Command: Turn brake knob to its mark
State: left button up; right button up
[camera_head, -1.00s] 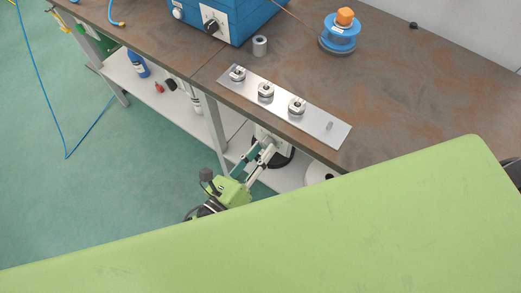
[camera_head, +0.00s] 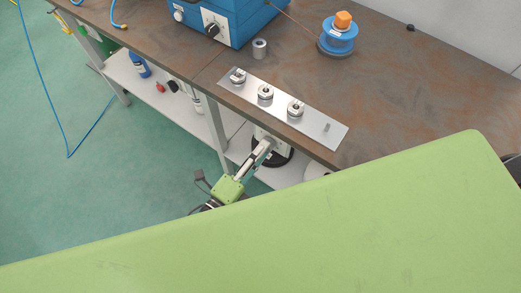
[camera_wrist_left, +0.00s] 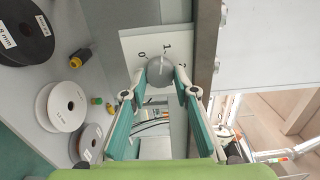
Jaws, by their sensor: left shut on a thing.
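In the left wrist view a round grey knob (camera_wrist_left: 160,73) sits on a white plate (camera_wrist_left: 128,42) marked 0, 1 and 2. A pale line on the knob points roughly toward the 1. My left gripper (camera_wrist_left: 163,84) is shut on the knob, with one fingertip on each side. In the head view my left gripper (camera_head: 262,148) reaches under the bench's front edge, and the knob is hidden there. My right gripper is in neither view.
The workbench (camera_head: 400,90) carries a metal strip (camera_head: 318,124) with several round fittings, a blue machine (camera_head: 212,18) and a blue spool (camera_head: 338,37). The lower shelf (camera_head: 150,86) holds bottles; spools (camera_wrist_left: 65,106) lie beside the gripper in the wrist view.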

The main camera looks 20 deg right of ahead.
pick_arm(q)
jog(key=n+p, duration=0.2)
jog(key=n, duration=0.9)
jog(key=shift+n, duration=0.3)
dwell(0.4)
jog(key=o, duration=1.1)
jog(key=v, duration=1.2)
